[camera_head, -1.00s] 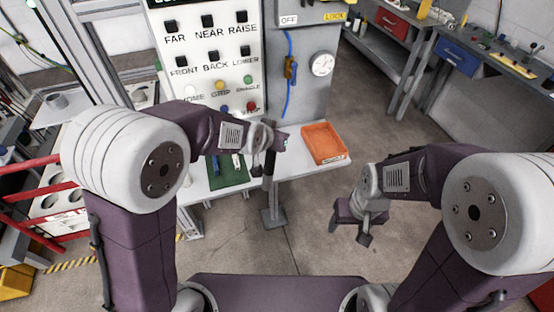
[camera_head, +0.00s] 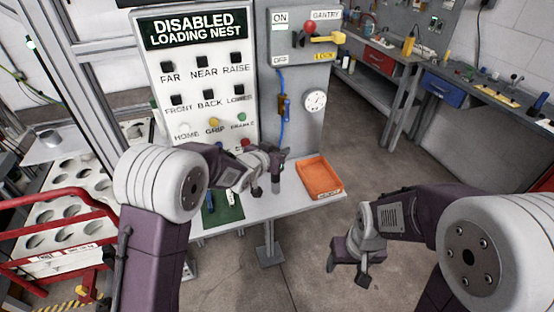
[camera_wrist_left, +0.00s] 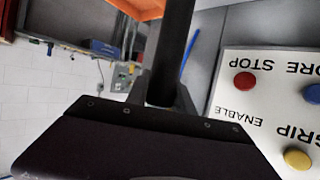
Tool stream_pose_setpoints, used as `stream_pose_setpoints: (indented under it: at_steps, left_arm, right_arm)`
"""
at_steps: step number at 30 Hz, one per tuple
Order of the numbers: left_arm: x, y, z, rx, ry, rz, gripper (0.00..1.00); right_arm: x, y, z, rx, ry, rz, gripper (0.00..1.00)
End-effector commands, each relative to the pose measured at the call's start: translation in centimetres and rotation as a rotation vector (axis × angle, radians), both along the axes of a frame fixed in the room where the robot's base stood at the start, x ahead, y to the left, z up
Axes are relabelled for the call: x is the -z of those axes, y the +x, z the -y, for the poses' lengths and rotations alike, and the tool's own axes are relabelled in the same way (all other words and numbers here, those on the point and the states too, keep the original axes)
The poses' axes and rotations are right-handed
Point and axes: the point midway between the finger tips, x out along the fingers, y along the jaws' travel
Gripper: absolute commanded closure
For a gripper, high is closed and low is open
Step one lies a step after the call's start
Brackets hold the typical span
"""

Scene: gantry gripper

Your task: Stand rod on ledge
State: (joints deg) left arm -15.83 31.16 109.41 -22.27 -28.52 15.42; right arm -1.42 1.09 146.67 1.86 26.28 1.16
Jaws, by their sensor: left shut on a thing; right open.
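My left gripper (camera_head: 268,172) is shut on a dark rod (camera_head: 277,183), held near upright over the white ledge (camera_head: 262,208) in front of the control panel. In the left wrist view the rod (camera_wrist_left: 171,55) rises between the fingers, its far end out of frame. Whether the rod touches the ledge I cannot tell. My right gripper (camera_head: 348,271) is open and empty, lower and to the right, over the floor.
An orange tray (camera_head: 318,178) sits on the ledge right of the rod, and a green mat (camera_head: 222,210) lies to the left. Behind stand a button panel (camera_head: 200,85) and a grey cabinet (camera_head: 300,130). A red rail (camera_head: 50,197) is at far left.

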Motion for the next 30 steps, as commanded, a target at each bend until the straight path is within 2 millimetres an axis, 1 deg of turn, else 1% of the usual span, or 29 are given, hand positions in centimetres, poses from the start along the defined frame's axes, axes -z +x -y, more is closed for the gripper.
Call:
stream_pose_setpoints:
  at_steps: [1,3,7,12,14,21,25,26,27,28,30]
  left_arm:
    - [0.2,0.6,-0.3,-0.001,-0.001,0.002,1.00]
    - [0.5,1.1,-0.4,0.000,-0.001,0.002,1.00]
    - [1.0,1.2,-0.4,0.001,-0.001,0.002,1.00]
    - [4.0,1.1,-0.4,0.001,0.000,-0.003,1.00]
    - [4.5,1.1,-0.4,0.001,-0.001,0.001,1.00]
    - [4.7,1.2,-0.4,0.000,0.000,0.002,1.00]
    - [5.2,1.1,-0.4,0.000,0.000,0.002,1.00]
    - [5.2,1.1,-0.4,0.000,0.000,0.001,0.69]
    - [5.1,1.1,-0.4,0.000,0.000,0.001,0.58]
    - [5.1,1.1,-0.4,0.000,0.000,0.001,0.50]
    - [5.1,1.1,-0.4,0.000,0.000,0.001,0.50]
  right_arm:
    - [-0.3,0.0,0.0,0.000,0.000,0.000,0.37]
    - [-0.3,0.0,0.0,0.000,0.000,0.000,0.37]
    - [-0.2,0.0,0.0,0.000,0.000,0.000,0.37]
    - [-0.1,0.0,0.0,0.000,0.000,0.000,0.37]
    - [-0.1,0.0,0.0,0.000,0.000,0.000,0.37]
    - [-0.1,0.0,0.0,0.000,0.000,0.000,0.37]
    - [0.3,0.0,0.0,0.000,0.000,0.000,0.37]
    - [0.3,0.0,0.0,0.000,0.000,0.000,0.37]
    - [0.2,0.0,0.0,0.000,0.000,0.000,0.37]
    - [0.2,0.0,0.0,0.000,0.000,0.000,0.37]
    - [0.2,0.0,0.0,0.000,0.000,0.000,0.37]
